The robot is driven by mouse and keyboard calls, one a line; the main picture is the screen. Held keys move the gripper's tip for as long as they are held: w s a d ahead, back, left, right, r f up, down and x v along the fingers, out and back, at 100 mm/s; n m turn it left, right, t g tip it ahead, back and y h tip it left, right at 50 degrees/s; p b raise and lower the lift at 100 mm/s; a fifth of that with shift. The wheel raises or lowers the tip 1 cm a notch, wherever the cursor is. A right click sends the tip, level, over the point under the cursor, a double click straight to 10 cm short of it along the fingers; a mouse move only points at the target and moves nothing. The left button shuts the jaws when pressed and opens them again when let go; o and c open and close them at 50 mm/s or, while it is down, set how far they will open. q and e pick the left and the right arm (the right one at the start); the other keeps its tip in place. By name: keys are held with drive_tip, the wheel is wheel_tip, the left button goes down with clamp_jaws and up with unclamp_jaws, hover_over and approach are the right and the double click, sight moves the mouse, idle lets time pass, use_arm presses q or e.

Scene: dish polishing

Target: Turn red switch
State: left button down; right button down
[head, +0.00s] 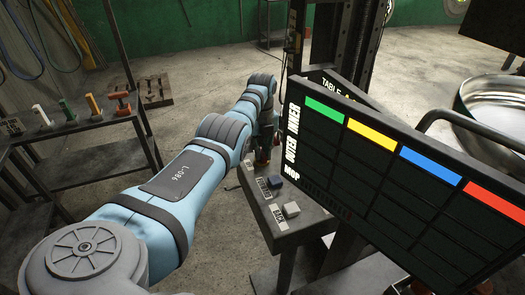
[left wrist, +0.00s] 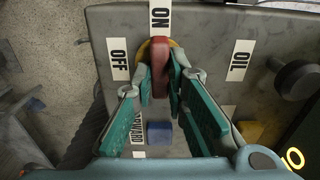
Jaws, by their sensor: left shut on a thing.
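The red switch (left wrist: 160,68) sits on a yellow base on the grey control panel (left wrist: 205,45). Its handle stands upright in the left wrist view, in line with the ON label (left wrist: 160,16). The OFF label (left wrist: 119,58) is to its left. My left gripper (left wrist: 162,85) is shut on the switch, with a teal-padded finger on each side. In the head view the left gripper (head: 264,153) is at the panel's far end, mostly hidden behind my arm and the display board. My right gripper is not in view.
A black board with coloured headers (head: 410,160) stands close to the right of my left arm. A blue button (left wrist: 159,132), an OIL label (left wrist: 240,60) and a dark knob (left wrist: 296,80) are near the switch. A rack with coloured handles (head: 80,130) stands left.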

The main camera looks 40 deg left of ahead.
use_arm(q)
drive_tip(key=shift+n, duration=0.3)
drive_tip(key=n+p, duration=0.1)
drive_tip(key=n, duration=0.1)
drive_tip(key=shift+n, duration=0.4)
drive_tip(key=n, duration=0.9)
drive_tip(key=shift+n, duration=0.4)
drive_tip(key=n, duration=0.4)
drive_tip(key=shift+f+n, duration=0.1)
drive_tip(key=shift+n, duration=0.2)
drive_tip(key=shift+s, duration=0.1)
drive_tip(key=c, duration=1.6)
unclamp_jaws()
